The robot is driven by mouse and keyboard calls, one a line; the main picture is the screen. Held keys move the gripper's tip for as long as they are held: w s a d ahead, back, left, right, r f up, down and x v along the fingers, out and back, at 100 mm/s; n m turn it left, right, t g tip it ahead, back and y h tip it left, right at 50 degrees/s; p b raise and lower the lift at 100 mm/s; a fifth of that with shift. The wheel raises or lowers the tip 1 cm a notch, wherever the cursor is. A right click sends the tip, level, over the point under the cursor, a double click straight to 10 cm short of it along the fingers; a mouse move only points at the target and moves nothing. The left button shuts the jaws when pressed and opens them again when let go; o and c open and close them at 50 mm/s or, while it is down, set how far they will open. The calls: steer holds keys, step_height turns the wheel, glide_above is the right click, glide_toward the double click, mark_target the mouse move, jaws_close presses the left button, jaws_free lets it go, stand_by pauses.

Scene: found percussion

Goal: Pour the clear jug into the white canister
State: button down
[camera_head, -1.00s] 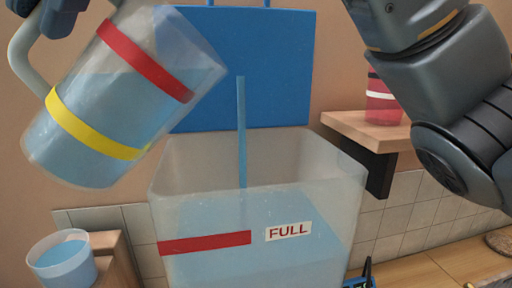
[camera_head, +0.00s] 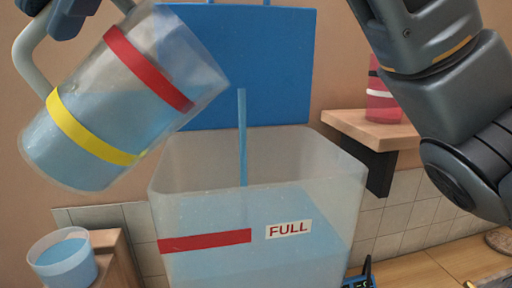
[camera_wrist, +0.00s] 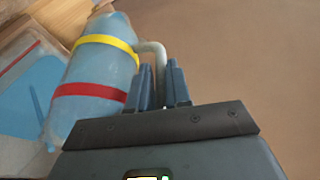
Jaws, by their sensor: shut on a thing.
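The clear jug (camera_head: 135,85) has a red and a yellow band and blue liquid inside. It is tilted, its mouth toward the upper right, left of and above the white canister (camera_head: 330,165). The canister is frosted and open-topped, with a red line and a "FULL" label. A thin blue stream (camera_head: 242,135) falls inside it, just right of the jug's lip. Blue liquid shows through the canister's front, above and below the red line. My gripper (camera_wrist: 160,95) is shut on the jug's pale handle (camera_wrist: 157,55); in the head view the fingers (camera_head: 70,12) are partly cut off.
A blue panel (camera_head: 255,70) stands behind the canister. A small cup of blue liquid (camera_head: 65,262) is at the lower left. A red cup (camera_head: 382,102) stands on a wooden shelf (camera_head: 350,125) at the right. My arm fills the upper right.

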mark_target(118, 23)
steer(key=shift+w+d+f+y, duration=0.2)
steer(key=shift+d+y, duration=0.15)
steer(key=shift+y, duration=0.25)
stand_by(0.7)
steer(key=shift+w+d+r+m+g+y+b, duration=0.1)
steer(key=shift+d+m+g+y+b, duration=0.1)
steer(key=shift+d+y+b, duration=0.25)
steer(key=shift+w+d+r+m+g+y+b, duration=0.1)
steer(key=shift+d+m+y+b, duration=0.15)
steer(key=shift+y+b, duration=0.25)
stand_by(1.8)
steer(key=shift+w+d+y, duration=0.35)
steer(key=shift+d+y, duration=0.5)
stand_by(1.5)
